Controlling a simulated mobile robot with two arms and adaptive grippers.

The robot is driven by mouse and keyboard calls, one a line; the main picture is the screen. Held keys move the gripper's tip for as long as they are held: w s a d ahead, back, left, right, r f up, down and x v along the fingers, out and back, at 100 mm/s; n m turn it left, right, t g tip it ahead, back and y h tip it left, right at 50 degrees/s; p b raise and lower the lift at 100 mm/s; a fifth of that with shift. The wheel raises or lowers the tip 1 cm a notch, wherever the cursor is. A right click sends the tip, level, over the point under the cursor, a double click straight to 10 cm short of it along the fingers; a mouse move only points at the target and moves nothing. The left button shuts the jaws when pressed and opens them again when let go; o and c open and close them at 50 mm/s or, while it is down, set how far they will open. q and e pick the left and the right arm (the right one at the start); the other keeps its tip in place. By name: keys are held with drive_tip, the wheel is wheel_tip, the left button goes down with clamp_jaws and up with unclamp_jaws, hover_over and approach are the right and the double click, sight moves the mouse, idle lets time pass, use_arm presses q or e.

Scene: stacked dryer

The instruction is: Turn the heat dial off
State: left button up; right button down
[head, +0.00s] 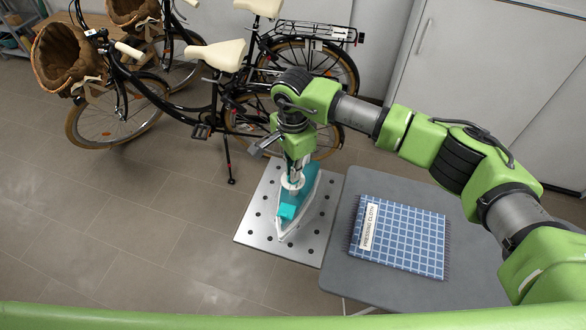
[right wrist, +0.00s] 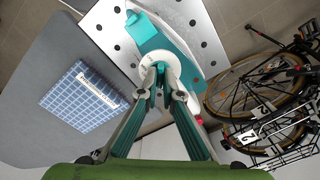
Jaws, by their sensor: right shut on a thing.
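A teal and white iron (head: 287,212) lies on a perforated metal plate (head: 256,222). The iron also shows in the right wrist view (right wrist: 150,36). A round white heat dial (right wrist: 139,72) sits on top of it. My right gripper (head: 294,176) reaches down from above. In the right wrist view its two fingers (right wrist: 160,68) come together at the middle of the dial and are shut on it. The fingers cover part of the dial, and I cannot read its setting. My left gripper is out of view.
A grey board (head: 375,292) beside the plate carries a blue checked pressing cloth (head: 415,243). Bicycles (head: 215,100) stand close behind the plate. A pale cabinet (head: 480,75) stands at the back right. Tiled floor (head: 120,235) is clear at left.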

drive_tip(key=shift+f+m+b, duration=0.15)
drive_tip(key=shift+m+b, duration=0.45)
drive_tip(key=shift+b, duration=0.35)
drive_tip(key=m+b, duration=1.2)
drive_tip(key=b, duration=0.2)
drive_tip(key=shift+w, duration=0.1)
drive_tip(key=m+b, duration=0.3)
drive_tip(key=m, duration=0.1)
drive_tip(key=shift+m, duration=0.3)
drive_tip(key=m+b, duration=0.3)
drive_tip(key=m, duration=0.1)
drive_tip(key=shift+m, duration=0.3)
drive_tip(key=m+b, duration=0.2)
drive_tip(key=m, duration=0.1)
drive_tip(key=m+b, duration=0.1)
drive_tip(key=m, duration=0.1)
drive_tip(key=shift+r, duration=0.25)
drive_tip(key=shift+m, duration=0.4)
drive_tip(key=c, duration=2.2)
unclamp_jaws()
